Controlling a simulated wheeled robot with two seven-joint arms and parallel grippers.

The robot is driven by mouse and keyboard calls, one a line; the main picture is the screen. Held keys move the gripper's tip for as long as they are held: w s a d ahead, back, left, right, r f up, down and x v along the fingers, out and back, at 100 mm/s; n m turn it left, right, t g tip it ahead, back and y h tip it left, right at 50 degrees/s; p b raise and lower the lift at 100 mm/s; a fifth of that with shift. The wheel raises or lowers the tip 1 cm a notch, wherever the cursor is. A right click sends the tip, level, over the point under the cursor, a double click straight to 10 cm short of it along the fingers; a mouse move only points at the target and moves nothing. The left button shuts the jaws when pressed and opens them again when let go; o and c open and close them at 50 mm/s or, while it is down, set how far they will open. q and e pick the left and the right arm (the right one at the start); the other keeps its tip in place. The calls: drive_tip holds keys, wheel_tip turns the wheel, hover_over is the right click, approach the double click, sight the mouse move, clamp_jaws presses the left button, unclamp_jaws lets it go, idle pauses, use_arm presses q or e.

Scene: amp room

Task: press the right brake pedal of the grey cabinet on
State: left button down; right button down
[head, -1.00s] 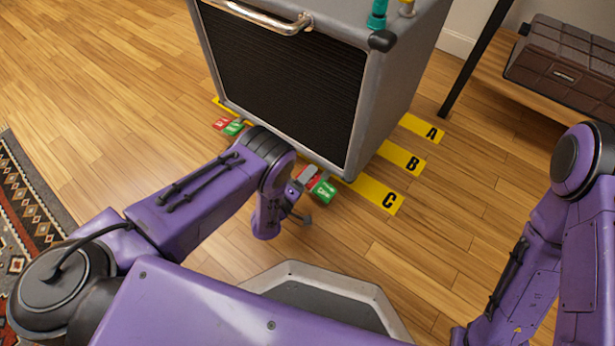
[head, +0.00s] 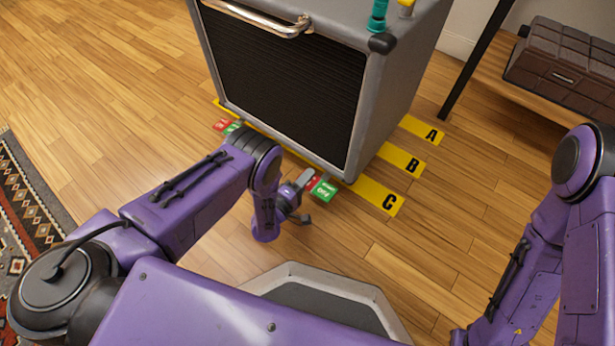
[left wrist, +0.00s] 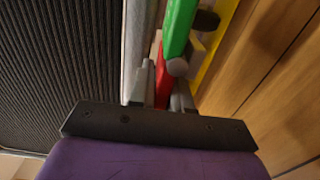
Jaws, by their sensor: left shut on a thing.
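The grey cabinet (head: 385,110) stands on the floor with a dark grille front. At the foot of its right front corner is a pair of pedals, a red pedal (head: 313,183) and a green pedal (head: 324,190) with white lettering. My left gripper (head: 304,181) is low at this pair, on its left side, and partly covers the red pedal. In the left wrist view its fingers (left wrist: 163,91) sit on both sides of the red pedal (left wrist: 161,84) and are shut on it. The green pedal (left wrist: 179,28) is just beyond. My right gripper is out of view.
A second red pedal (head: 221,124) and green pedal (head: 233,128) lie at the cabinet's left front corner. Yellow floor strips lettered A, B and C (head: 378,195) lie along its right side. A brown case (head: 565,68) rests at the right.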

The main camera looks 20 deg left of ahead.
use_arm(q)
drive_tip(key=shift+f+n, duration=0.25)
drive_tip(key=shift+n, duration=0.45)
drive_tip(key=shift+f+n, duration=0.25)
drive_tip(key=shift+n, duration=0.45)
drive_tip(key=c, duration=1.2)
unclamp_jaws()
drive_tip(key=shift+o, duration=0.2)
